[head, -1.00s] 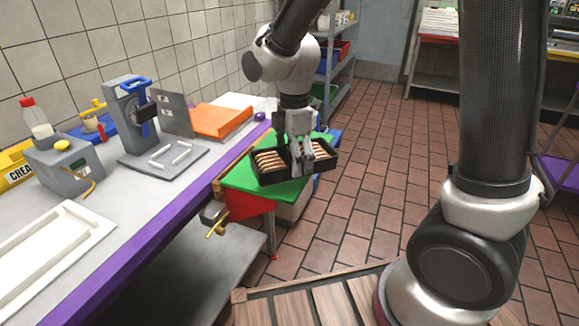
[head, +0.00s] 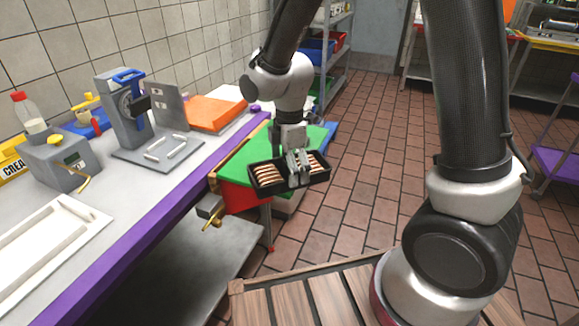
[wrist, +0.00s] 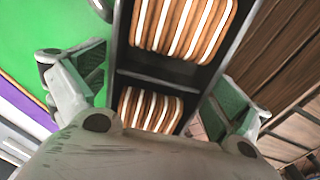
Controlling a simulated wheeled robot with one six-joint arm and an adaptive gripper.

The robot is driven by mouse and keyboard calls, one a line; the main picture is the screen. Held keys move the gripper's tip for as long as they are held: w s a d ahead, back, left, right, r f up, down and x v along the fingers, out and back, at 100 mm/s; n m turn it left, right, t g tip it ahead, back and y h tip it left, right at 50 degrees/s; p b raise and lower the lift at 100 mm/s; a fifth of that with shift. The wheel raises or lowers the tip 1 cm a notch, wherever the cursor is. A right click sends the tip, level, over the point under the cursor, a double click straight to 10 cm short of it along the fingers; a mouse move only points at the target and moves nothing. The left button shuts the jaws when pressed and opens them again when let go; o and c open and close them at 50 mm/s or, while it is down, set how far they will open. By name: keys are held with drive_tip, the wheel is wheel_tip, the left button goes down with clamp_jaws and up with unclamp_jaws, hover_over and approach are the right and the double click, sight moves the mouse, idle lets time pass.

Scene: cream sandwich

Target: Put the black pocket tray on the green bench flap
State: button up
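The black pocket tray (head: 262,189) holds filled cream sandwich biscuits in rows in its pockets. My gripper (head: 299,170) is shut on the tray across its middle. In the wrist view the tray (wrist: 165,78) lies between my two green-padded fingers (wrist: 155,85), with biscuits on both sides of its middle divider. The green bench flap (head: 237,169) is behind and left of the tray in the head view. The tray overlaps the flap's near right part in the picture and looks raised above it. The exact height gap cannot be told.
The purple-edged bench (head: 150,213) runs along the left wall, with a grey press (head: 124,112), a grey dispenser (head: 62,165), a white tray (head: 88,208) and an orange panel (head: 212,112). A brass-handled part (head: 212,213) sticks out near the flap. Tiled floor is open to the right.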

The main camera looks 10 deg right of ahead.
wheel_tip(320, 180, up, 12)
drive_tip(key=shift+r, duration=0.15)
idle(0.5)
drive_tip(key=s+d+r+m+t, duration=0.1)
drive_tip(key=s+d+r+m, duration=0.25)
drive_tip(key=d, duration=0.25)
drive_tip(key=s+d+r+m+t, duration=0.1)
drive_tip(key=s+d+r+m, duration=0.15)
drive_tip(key=d+m, duration=0.35)
drive_tip(key=s+d+r+m+t, duration=0.2)
drive_tip(key=s+d+m, duration=0.8)
drive_tip(key=shift+s+r, duration=0.35)
drive_tip(key=shift+s, duration=0.05)
